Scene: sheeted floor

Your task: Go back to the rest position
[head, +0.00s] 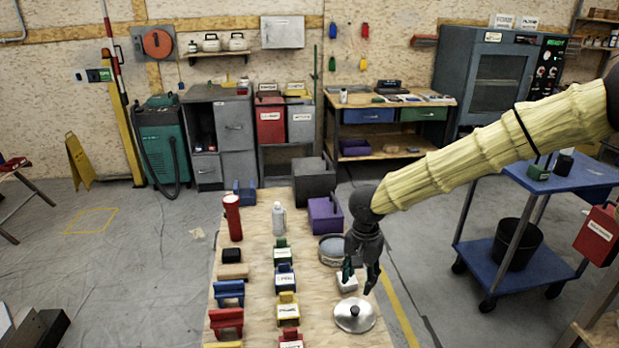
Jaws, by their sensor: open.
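My gripper (361,276) hangs from my arm at the right side of a wooden table (252,262), fingers pointing down. Its fingers are apart, and I see nothing held between them. It is in front of or above a small white block (347,281), which it partly covers. A round metal lid (354,314) with a knob lies just below the fingers in the picture. I cannot tell the exact height of the fingers over the table.
The table bears a red cylinder (232,217), a white bottle (278,218), a purple bin (325,216), a round tin (332,250) and several small coloured blocks. A blue cart (565,178) stands at the right. Floor (130,265) at the left is mostly clear.

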